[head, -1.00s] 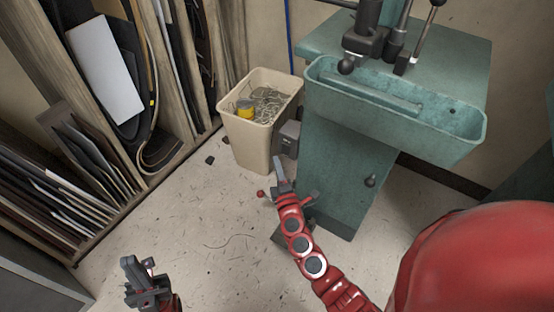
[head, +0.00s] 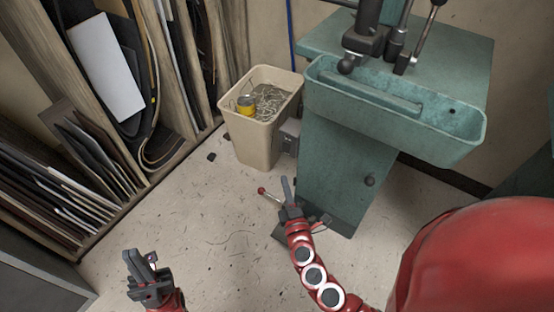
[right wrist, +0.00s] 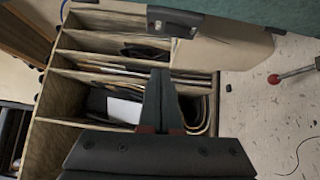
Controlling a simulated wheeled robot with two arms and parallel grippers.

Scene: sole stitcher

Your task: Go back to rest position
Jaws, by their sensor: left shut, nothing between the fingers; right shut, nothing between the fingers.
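My left gripper (head: 135,264) is at the bottom left of the head view, above the floor, with its fingers together and nothing in them. My right gripper (head: 286,190) is near the middle of the head view, in front of the green machine (head: 345,175) and below the bin. Its fingers are shut and empty, and they also show in the right wrist view (right wrist: 162,90). Both grippers look clear of other things in the head view.
A beige bin (head: 262,140) with scraps and a yellow spool (head: 246,104) stands left of the machine. A red-knobbed lever (head: 268,194) sticks out beside my right gripper. Wooden racks (head: 180,70) with sheets line the left. Open speckled floor (head: 215,225) lies between.

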